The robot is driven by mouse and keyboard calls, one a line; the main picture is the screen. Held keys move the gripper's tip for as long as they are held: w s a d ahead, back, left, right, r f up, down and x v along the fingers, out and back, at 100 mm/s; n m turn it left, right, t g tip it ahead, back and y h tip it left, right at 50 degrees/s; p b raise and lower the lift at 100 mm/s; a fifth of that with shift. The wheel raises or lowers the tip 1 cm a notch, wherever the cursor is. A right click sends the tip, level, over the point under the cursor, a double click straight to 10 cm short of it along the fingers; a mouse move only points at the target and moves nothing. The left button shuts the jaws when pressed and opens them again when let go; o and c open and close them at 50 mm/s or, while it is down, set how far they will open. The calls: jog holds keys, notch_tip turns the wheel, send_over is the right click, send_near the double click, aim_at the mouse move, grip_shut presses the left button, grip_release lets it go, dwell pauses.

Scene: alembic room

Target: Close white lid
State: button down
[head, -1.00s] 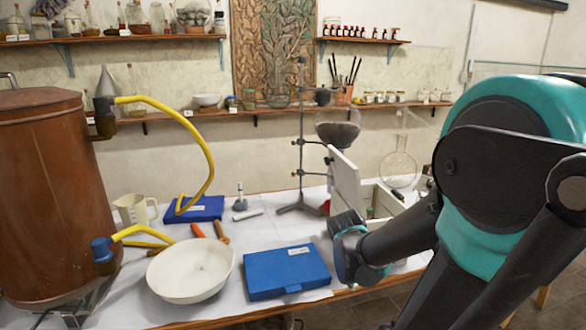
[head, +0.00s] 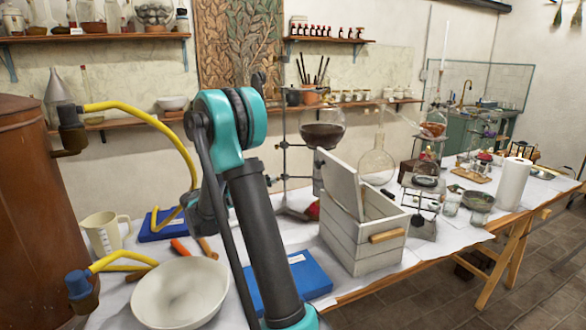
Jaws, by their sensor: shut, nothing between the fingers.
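The white lid (head: 341,182) stands raised, leaning a little to the left, on the left side of a white wooden box (head: 362,247). The box's top is open, and its inside shows only in part. A wooden handle (head: 387,236) is on its right-hand face. My arm rises left of the box, in front of the table, apart from the lid. My gripper cannot be made out; it seems hidden behind my arm links.
A blue case (head: 312,276) lies left of the box, partly behind my arm. A white bowl (head: 180,293) is at the front left. A round flask (head: 376,166) and a metal stand with glassware (head: 425,190) stand behind and right of the box.

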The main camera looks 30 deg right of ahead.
send_near(323, 154)
jog(key=d, duration=0.1)
jog(key=d+f, duration=0.1)
jog(key=d, duration=0.1)
jog(key=d+f, duration=0.1)
jog(key=shift+s+d+f, duration=0.1)
jog(key=shift+d, duration=0.1)
dwell(0.4)
jog(key=d+r+y, duration=0.1)
jog(key=d+y, duration=0.1)
jog(key=d+r+y, duration=0.1)
jog(key=d+y, duration=0.1)
jog(key=d, duration=0.1)
jog(key=s+d+r+t+y, duration=0.1)
jog(key=d, duration=0.1)
jog(key=shift+d+r+y, duration=0.1)
jog(key=shift+d+y, duration=0.15)
jog(key=shift+y, duration=0.15)
jog(key=s+d+f+t+y, duration=0.1)
jog(key=d+f+y, duration=0.4)
jog(key=d, duration=0.3)
jog(key=s+d+f+y, duration=0.1)
jog(key=d+f+y, duration=0.4)
jog(key=d+y, duration=0.3)
jog(key=shift+t, duration=0.4)
